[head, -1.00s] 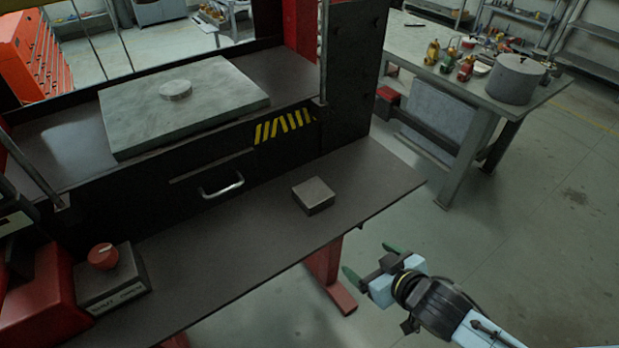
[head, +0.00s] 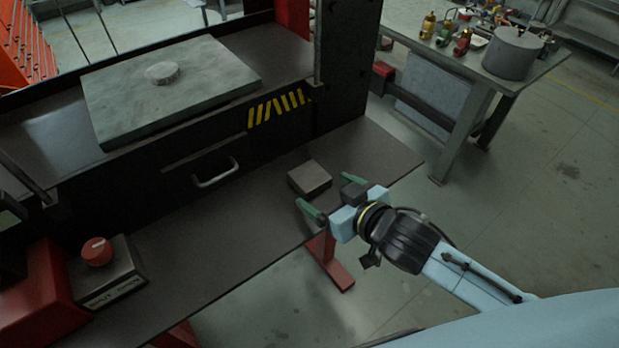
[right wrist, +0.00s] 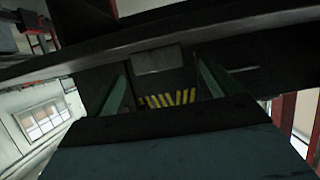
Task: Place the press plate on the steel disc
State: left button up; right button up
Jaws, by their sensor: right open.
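The press plate (head: 309,178), a small square grey block, lies on the dark front shelf near its right end. It also shows in the right wrist view (right wrist: 159,60), between and beyond the fingers. The steel disc (head: 162,73) is a small round grey piece lying on a large grey slab (head: 215,85) on the press bed. My right gripper (head: 328,194) is open and empty, with green fingers just in front of the press plate, apart from it as far as I can tell. My left gripper is not in view.
The dark shelf (head: 215,245) is clear left of the plate. A box with a red knob (head: 96,252) stands at its left end. A drawer handle (head: 216,173) sticks out above the shelf. A press upright (head: 345,60) stands behind the plate. A workbench with a grey pot (head: 511,53) stands at right.

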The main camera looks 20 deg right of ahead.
aim_at(315, 181)
jog(key=shift+r+x, duration=0.1)
jog(key=shift+x, duration=1.25)
jog(key=shift+r+x, duration=0.15)
jog(key=shift+x, duration=1.25)
jog(key=shift+w, duration=0.1)
jog(key=c, duration=1.8)
jog(key=shift+r, duration=0.2)
grip_shut()
